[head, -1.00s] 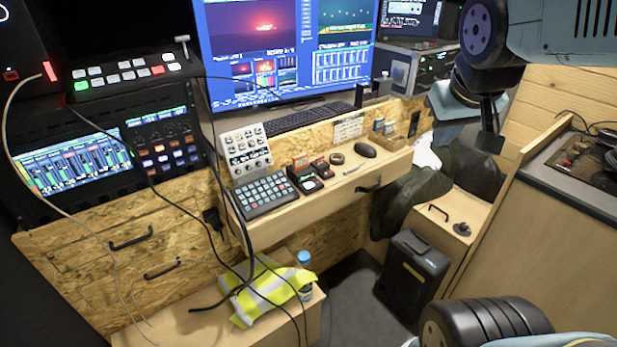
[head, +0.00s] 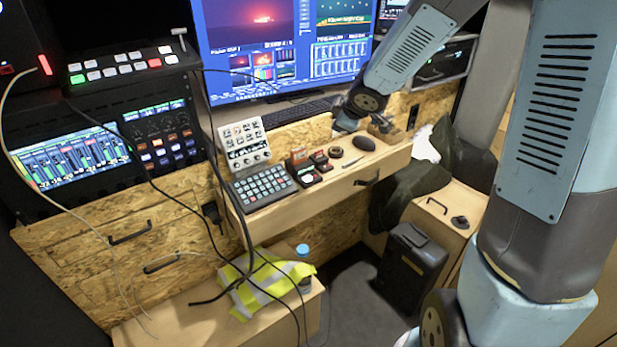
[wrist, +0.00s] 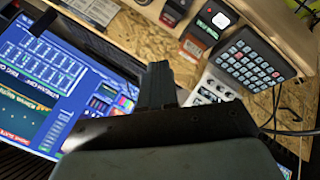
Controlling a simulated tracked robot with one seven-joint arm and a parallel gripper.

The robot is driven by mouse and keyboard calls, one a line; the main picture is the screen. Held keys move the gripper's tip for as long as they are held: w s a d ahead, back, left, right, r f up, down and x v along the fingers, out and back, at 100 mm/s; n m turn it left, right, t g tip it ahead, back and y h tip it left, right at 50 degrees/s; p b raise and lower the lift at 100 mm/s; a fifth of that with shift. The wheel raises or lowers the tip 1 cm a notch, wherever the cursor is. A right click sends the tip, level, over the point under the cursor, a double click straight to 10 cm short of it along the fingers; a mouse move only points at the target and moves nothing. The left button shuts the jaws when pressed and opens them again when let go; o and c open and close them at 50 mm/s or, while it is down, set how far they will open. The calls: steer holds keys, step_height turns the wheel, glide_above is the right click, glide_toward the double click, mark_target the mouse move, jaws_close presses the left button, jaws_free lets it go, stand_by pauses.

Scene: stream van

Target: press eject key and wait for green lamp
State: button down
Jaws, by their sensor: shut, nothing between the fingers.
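A small black device (head: 307,177) with card-like parts sits on the wooden desk, right of the keypad, in the head view. In the wrist view the black device (wrist: 216,18) shows at the top, with a pale square key and a small green panel beside it. I cannot read which key is eject, nor tell a lit green lamp. My gripper (wrist: 158,72) is shut and empty in the wrist view, its dark fingers over the desk area and apart from the device. In the head view my arm reaches over the back of the desk; the fingertips are not clear.
A button keypad (head: 263,188) and a white knob panel (head: 244,143) stand left of the device. A large monitor (head: 285,55) rises at the back. Black cables hang at left.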

steer(key=w+a+f+n+g+y, duration=0.1)
steer(key=a+f+n+y, duration=0.2)
steer(key=a+f, duration=0.3)
steer(key=shift+w+a+f+n+g+y, duration=0.3)
steer(key=shift+a+n+g+y, duration=0.15)
steer(key=shift+a, duration=0.55)
steer(key=shift+f, duration=0.1)
steer(key=shift+f, duration=4.3)
steer(key=shift+s+f, duration=0.1)
steer(key=shift+f, duration=0.65)
steer(key=shift+r, duration=0.85)
steer(key=shift+r, duration=0.1)
steer(key=shift+r, duration=2.4)
